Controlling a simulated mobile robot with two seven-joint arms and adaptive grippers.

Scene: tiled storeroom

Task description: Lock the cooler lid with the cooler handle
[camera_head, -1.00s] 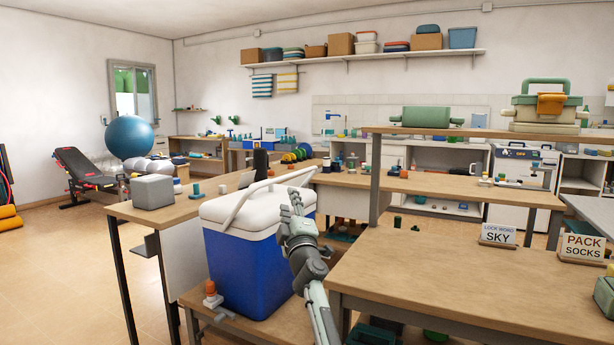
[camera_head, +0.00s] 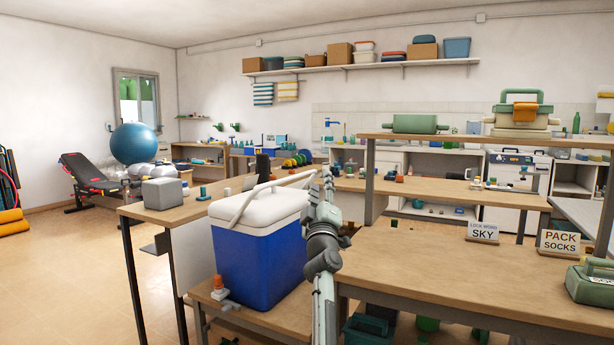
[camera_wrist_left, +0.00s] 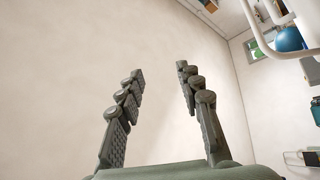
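A blue cooler (camera_head: 255,268) with a white lid (camera_head: 262,209) stands on a low wooden bench. The lid lies closed on the body. The white cooler handle (camera_head: 285,181) is raised and slants above the lid. My left gripper (camera_head: 326,185) is just right of the cooler, near the handle's far end, with its fingers pointing up. In the left wrist view my left gripper (camera_wrist_left: 160,80) has its fingers spread with nothing between them. A white bar shows at that view's upper right; I cannot tell for sure that it is the handle. My right gripper is not in view.
A wooden table (camera_head: 440,270) stands close on the right, with a raised shelf (camera_head: 460,147) behind. A grey box (camera_head: 162,193) sits on the bench behind left. A small orange-topped item (camera_head: 219,288) lies at the cooler's front left.

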